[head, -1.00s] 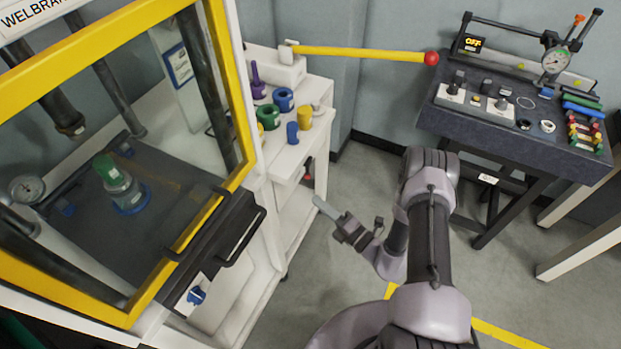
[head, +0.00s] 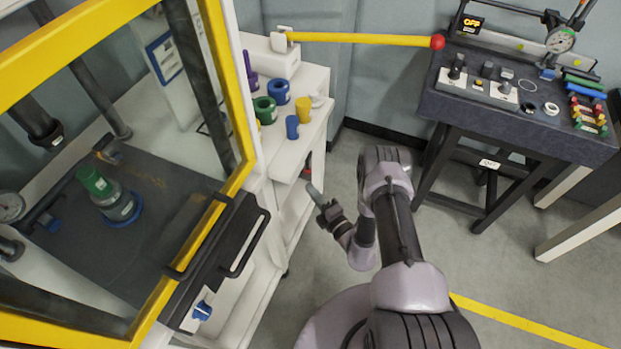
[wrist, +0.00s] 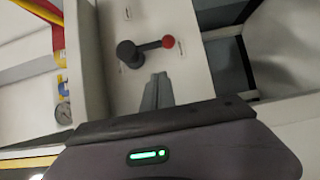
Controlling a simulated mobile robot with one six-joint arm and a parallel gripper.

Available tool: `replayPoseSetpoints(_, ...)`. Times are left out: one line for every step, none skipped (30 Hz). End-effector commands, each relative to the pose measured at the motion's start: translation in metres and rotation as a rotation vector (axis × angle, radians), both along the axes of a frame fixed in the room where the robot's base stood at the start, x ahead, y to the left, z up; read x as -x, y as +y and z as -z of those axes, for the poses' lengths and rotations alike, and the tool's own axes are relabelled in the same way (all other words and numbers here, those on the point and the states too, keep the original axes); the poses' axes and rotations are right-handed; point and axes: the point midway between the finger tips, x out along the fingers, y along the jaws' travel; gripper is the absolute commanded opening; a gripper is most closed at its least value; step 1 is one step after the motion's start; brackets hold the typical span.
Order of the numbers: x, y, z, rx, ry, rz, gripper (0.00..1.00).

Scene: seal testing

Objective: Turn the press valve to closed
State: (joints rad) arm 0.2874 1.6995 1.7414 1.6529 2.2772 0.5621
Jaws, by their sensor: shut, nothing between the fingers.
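A valve lever (wrist: 146,47) with a dark round hub and a red ball end shows on a pale panel in the wrist view. Its arm points right in that picture, with small labels near it too small to read. In the head view, a small red spot (head: 308,165) beside the white cart may be its ball end. My gripper (head: 313,190) is shut and empty in front of this spot. In the wrist view, my fingertips (wrist: 158,80) are just below the lever; I cannot tell whether they touch it.
The white cart (head: 315,80) bears coloured seals. A yellow bar (head: 360,38) spans to the dark bench (head: 560,140) at right. Open floor lies between them.

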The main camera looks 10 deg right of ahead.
Motion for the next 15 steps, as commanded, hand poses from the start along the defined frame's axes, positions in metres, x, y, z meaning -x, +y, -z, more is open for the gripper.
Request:
replayPoseSetpoints(-0.010, 0.005, 0.003, 0.003, -0.004, -0.003, 0.00)
replayPoseSetpoints(-0.017, 0.007, 0.003, 0.002, -0.004, -0.003, 0.00)
replayPoseSetpoints(-0.024, 0.010, 0.003, 0.001, -0.003, -0.003, 0.00)
replayPoseSetpoints(-0.029, 0.009, 0.003, 0.000, -0.003, -0.001, 0.00)
replayPoseSetpoints(-0.035, 0.005, 0.002, 0.001, -0.005, 0.002, 0.00)
replayPoseSetpoints(-0.041, 0.002, 0.002, 0.001, -0.004, 0.001, 0.00)
replayPoseSetpoints(-0.044, 0.000, 0.002, 0.000, -0.002, 0.001, 0.00)
replayPoseSetpoints(-0.048, -0.002, 0.002, 0.000, -0.002, 0.002, 0.00)
replayPoseSetpoints(-0.052, -0.004, 0.002, 0.000, -0.002, 0.001, 0.00)
replayPoseSetpoints(-0.054, -0.005, 0.001, 0.000, -0.002, 0.001, 0.00)
replayPoseSetpoints(-0.056, -0.006, 0.001, 0.000, -0.002, 0.001, 0.00)
replayPoseSetpoints(-0.058, -0.007, 0.001, 0.000, -0.001, 0.000, 0.00)
replayPoseSetpoints(-0.059, -0.007, 0.001, 0.000, 0.000, 0.000, 0.00)
replayPoseSetpoints(-0.060, -0.008, 0.000, 0.000, 0.000, 0.000, 0.00)
replayPoseSetpoints(-0.061, -0.008, 0.000, 0.000, 0.000, 0.001, 0.00)
